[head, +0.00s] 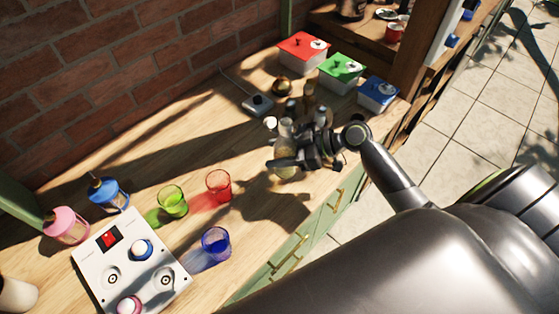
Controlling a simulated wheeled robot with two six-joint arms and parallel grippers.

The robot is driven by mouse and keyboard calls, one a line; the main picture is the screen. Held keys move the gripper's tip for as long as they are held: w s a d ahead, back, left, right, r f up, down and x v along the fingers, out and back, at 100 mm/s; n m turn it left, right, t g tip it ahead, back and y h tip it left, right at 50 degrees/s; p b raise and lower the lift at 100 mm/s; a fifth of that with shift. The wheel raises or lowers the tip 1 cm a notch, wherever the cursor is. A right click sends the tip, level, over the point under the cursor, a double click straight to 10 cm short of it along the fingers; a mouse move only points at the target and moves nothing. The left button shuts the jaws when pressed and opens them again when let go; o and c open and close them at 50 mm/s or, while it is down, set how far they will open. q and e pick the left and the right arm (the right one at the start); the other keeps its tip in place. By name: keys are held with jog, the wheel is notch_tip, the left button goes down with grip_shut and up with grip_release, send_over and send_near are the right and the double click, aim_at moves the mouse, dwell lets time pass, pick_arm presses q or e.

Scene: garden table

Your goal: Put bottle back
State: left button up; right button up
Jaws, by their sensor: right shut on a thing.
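My right gripper (284,163) reaches in from the right over the wooden table and is shut on a pale, see-through bottle (286,130). The fingers and wrist hide part of the bottle, and I cannot tell if its base touches the table. Several other small bottles (309,97) stand just behind the gripper, partly hidden by it. My left gripper is not in view.
Red (303,55), green (341,71) and blue (378,95) lidded boxes stand at the back right. Green (172,201), red (219,186) and blue (215,244) glasses stand left of the gripper. A white panel (185,280) lies at the front left. A brick wall borders the back.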

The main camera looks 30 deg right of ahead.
notch_tip(320, 180, down, 4)
jog(key=shift+f+p, duration=0.1)
jog(key=shift+p, duration=0.35)
jog(key=shift+f, duration=0.1)
jog(key=shift+f, duration=0.15)
jog(key=o, duration=1.4)
jog(key=shift+c, duration=0.2)
